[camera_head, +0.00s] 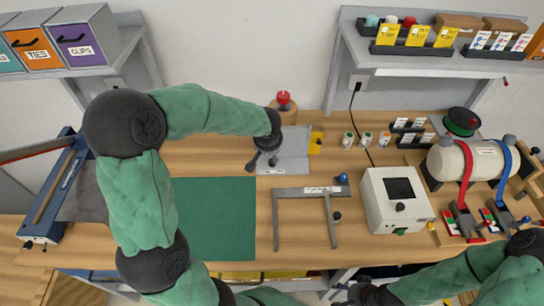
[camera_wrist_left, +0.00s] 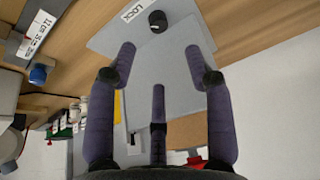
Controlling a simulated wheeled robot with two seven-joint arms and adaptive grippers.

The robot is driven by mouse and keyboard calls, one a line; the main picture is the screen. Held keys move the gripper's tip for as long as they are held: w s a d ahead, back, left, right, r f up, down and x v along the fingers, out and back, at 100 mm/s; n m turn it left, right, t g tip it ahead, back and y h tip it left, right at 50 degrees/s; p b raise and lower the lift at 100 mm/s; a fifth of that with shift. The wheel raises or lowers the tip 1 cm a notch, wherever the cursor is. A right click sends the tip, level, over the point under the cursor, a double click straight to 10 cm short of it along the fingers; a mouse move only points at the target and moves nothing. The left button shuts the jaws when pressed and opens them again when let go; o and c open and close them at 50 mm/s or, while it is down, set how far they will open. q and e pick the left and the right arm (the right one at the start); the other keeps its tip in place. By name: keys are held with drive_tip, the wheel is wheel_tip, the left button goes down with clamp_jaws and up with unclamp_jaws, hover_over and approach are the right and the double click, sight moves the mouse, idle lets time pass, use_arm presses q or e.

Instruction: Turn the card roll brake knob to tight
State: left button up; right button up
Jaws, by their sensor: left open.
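A white card roll (camera_head: 462,160) lies on a stand at the right of the bench, with a red strap and a blue strap over it. Grey knobs show by its ends, one (camera_head: 509,139) at the right; I cannot tell which knob is the brake. My left gripper (camera_head: 265,152) is far to the left of the roll, over a grey plate (camera_head: 292,145). In the left wrist view its fingers (camera_wrist_left: 160,75) are open and empty above that plate, short of a black knob (camera_wrist_left: 158,20) beside a LOCK label. My right gripper (camera_head: 362,294) is at the bottom edge, partly cut off.
A white box with a dark screen (camera_head: 395,205) stands between the plate and the roll. A grey frame (camera_head: 305,190) and a green mat (camera_head: 213,225) lie in front. Small jars (camera_head: 365,139) stand behind. Shelves hang above at both sides.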

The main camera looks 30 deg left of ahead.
use_arm(q)
drive_tip(key=b+x, duration=0.2)
drive_tip(key=x, duration=0.9)
drive_tip(key=shift+w+d, duration=0.1)
drive_tip(key=shift+r, duration=0.1)
drive_tip(key=shift+r, duration=0.1)
clamp_jaws()
